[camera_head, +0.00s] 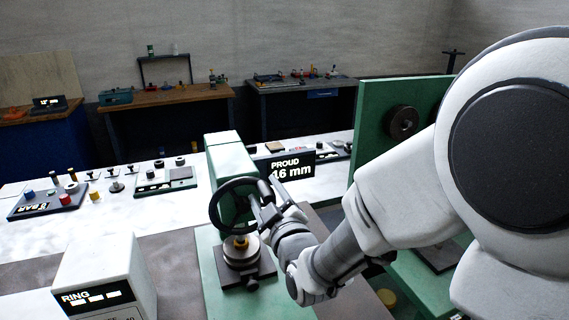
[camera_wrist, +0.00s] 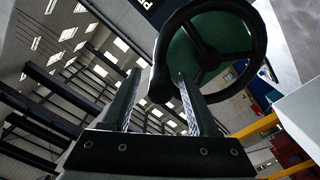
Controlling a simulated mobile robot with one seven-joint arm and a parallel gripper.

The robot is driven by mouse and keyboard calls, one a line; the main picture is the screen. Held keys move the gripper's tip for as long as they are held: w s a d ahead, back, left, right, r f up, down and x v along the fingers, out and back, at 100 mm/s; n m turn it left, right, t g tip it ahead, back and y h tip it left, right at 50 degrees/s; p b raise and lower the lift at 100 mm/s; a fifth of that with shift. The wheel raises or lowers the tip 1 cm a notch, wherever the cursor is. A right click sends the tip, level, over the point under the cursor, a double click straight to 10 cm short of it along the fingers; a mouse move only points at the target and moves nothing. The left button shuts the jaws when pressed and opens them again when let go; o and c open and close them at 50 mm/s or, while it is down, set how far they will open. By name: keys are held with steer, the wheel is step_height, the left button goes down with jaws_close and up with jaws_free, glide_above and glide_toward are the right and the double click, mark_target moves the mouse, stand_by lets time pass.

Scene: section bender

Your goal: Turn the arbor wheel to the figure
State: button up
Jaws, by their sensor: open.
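The arbor wheel is a black spoked handwheel (camera_head: 214,208) on the front of a green machine head, above a stacked metal fitting. A black sign (camera_head: 292,168) behind it reads "PROUD 16 mm". My gripper (camera_head: 268,203) is at the right side of the wheel's rim. In the wrist view the wheel (camera_wrist: 258,45) fills the upper right. A dark handle knob (camera_wrist: 160,82) at its rim appears between the tips of my open fingers (camera_wrist: 159,90). Whether either finger touches it I cannot tell. My gripper partly hides the wheel's right side in the head view.
A white box labelled "RING" (camera_head: 105,265) stands at the front left. A green upright plate (camera_head: 372,130) with a dark round knob (camera_head: 403,122) stands right, near my arm. Small parts and trays (camera_head: 48,200) lie on the white bench; workbenches stand behind.

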mark_target(262, 185)
steer(key=shift+x, duration=1.6)
steer(key=shift+c, duration=0.2)
jaws_close()
